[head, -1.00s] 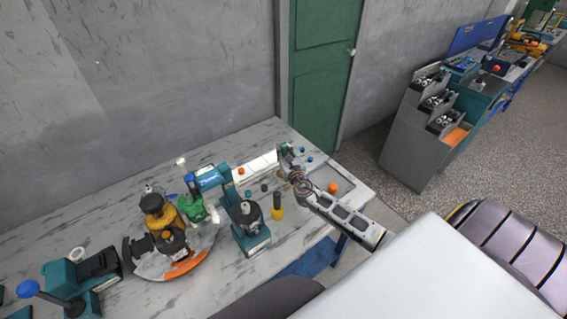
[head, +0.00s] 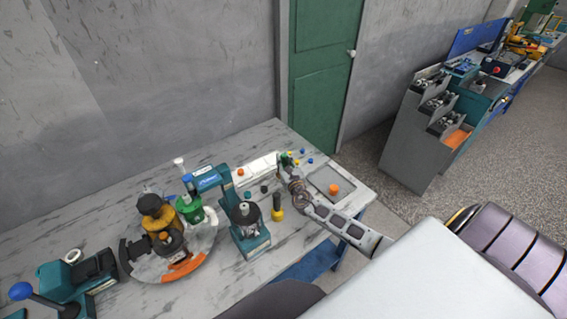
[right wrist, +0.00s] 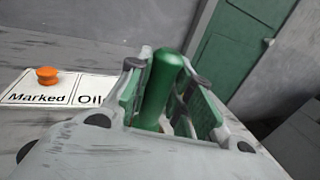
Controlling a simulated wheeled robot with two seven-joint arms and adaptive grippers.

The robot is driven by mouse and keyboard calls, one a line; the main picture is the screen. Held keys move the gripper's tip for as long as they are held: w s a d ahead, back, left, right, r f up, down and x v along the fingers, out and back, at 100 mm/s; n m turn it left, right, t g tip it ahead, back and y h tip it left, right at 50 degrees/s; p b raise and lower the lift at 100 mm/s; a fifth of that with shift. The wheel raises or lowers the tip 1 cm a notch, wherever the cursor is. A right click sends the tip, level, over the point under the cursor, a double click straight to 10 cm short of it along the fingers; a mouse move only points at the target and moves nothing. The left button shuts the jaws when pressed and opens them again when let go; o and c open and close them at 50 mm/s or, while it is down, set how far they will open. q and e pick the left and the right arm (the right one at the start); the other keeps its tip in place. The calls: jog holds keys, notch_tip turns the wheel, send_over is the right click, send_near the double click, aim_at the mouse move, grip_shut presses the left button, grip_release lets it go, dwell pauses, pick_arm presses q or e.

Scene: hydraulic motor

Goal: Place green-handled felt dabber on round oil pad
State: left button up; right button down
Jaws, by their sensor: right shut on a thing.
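The green-handled felt dabber (right wrist: 163,88) stands between the fingers of my right gripper (right wrist: 172,100) in the right wrist view. Its green handle points up and its felt end is hidden by the gripper. In the head view my right gripper (head: 289,162) is small, at the right end of the white board on the bench, shut on the dabber. I cannot make out a round oil pad for certain. The white board (head: 262,167) reads "Marked" and "Oil" in the right wrist view (right wrist: 60,98). My left gripper is not in view.
An orange knob (head: 241,172) sits on the board, and another (head: 334,188) on a grey tray (head: 322,178). Small coloured pieces lie behind the gripper. A teal press (head: 248,225), a yellow-and-black tool (head: 277,207) and a round turntable (head: 150,264) stand left.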

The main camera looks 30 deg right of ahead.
jog(key=shift+f, duration=0.1)
dwell(0.3)
jog(key=c, duration=1.3)
grip_release()
jog(key=shift+r, duration=0.2)
jog(key=shift+v, duration=0.85)
jog(key=shift+b+v, duration=0.4)
jog(key=shift+v, duration=4.75)
